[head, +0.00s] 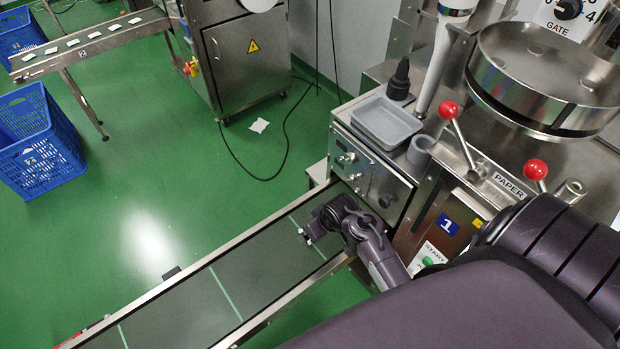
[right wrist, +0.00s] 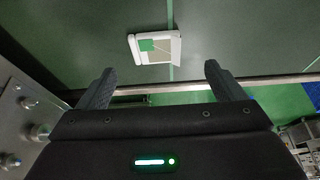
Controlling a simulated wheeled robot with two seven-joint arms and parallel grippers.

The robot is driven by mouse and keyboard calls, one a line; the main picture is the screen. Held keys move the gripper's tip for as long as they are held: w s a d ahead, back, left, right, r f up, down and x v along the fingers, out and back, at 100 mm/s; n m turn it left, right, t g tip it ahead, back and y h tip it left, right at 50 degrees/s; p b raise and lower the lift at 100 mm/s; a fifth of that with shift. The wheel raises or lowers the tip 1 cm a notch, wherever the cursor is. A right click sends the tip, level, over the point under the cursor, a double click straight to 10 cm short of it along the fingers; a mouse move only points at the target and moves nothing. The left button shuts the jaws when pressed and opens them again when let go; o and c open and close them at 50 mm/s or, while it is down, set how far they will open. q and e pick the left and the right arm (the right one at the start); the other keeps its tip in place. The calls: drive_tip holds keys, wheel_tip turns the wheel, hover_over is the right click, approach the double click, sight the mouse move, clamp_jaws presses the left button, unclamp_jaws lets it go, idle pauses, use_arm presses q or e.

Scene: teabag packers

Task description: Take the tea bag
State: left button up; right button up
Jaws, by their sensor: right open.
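In the right wrist view a tea bag (right wrist: 173,47), white with a green tag, lies flat on the dark conveyor belt (right wrist: 230,40), across a pale green line. My right gripper (right wrist: 158,70) is open and empty. Its two fingers are spread wider than the bag, which lies just beyond the fingertips, between their lines. In the head view my right gripper (head: 308,235) is low over the near conveyor (head: 185,310), by the machine end. I cannot clearly make out this bag there. My left gripper is not in view.
The packing machine (head: 375,175) with red-knobbed levers (head: 448,110) and a grey tray (head: 386,121) stands beside the belt's end. A metal rail (head: 130,308) edges the belt. A white piece (head: 259,125) lies on the green floor. Blue crates (head: 40,150) stand at left.

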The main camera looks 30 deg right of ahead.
drive_tip(key=shift+x, duration=0.9)
drive_tip(key=x, duration=0.3)
drive_tip(key=shift+w+d+f, duration=0.15)
drive_tip(key=shift+d+f, duration=0.1)
drive_tip(key=shift+d, duration=0.1)
drive_tip(key=shift+f, duration=0.2)
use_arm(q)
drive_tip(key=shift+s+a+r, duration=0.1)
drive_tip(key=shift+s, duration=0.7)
use_arm(e)
drive_tip(key=c, duration=1.1)
